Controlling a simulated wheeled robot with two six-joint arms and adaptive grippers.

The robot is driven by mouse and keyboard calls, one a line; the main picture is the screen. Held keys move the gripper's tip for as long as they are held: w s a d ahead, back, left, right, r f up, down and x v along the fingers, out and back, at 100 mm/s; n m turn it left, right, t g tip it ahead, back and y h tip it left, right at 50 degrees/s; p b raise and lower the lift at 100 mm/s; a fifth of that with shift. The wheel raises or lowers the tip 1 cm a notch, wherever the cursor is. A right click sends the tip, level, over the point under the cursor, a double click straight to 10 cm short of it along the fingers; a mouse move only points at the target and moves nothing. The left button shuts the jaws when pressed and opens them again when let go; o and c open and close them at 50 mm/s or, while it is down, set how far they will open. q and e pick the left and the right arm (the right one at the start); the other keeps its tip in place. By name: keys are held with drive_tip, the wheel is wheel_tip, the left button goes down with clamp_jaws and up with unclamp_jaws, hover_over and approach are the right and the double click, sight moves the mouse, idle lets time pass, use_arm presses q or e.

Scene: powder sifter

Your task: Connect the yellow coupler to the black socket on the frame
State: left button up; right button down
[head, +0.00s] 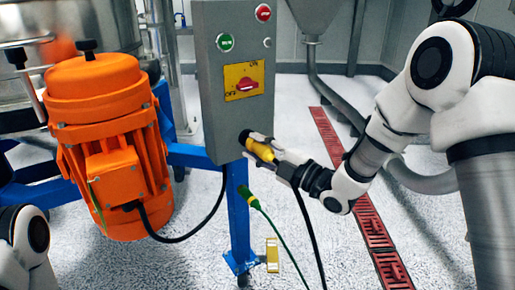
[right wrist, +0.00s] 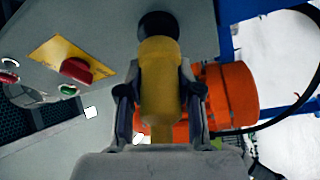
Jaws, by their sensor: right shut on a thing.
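The yellow coupler (head: 261,151) is held between the two fingers of my right gripper (head: 264,152), with its black cable hanging down. In the right wrist view the coupler (right wrist: 160,90) stands lengthwise between the fingers. The black socket (head: 244,137) is low on the front of the grey control box. The coupler's front end lies at the socket, which also shows in the right wrist view (right wrist: 158,25). They look in line and touching or nearly so; I cannot tell if the coupler is seated. My left gripper is out of view.
The grey control box (head: 229,105) carries buttons and a red switch on a yellow plate (head: 244,82). An orange motor (head: 105,130) stands left. A green plug (head: 248,197) with a cable hangs below, beside the blue post (head: 238,225). Red floor grates (head: 355,195) lie right.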

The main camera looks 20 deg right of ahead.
drive_tip(key=shift+w+a, duration=0.2)
drive_tip(key=shift+w, duration=0.65)
idle(0.6)
drive_tip(key=c, duration=0.7)
unclamp_jaws()
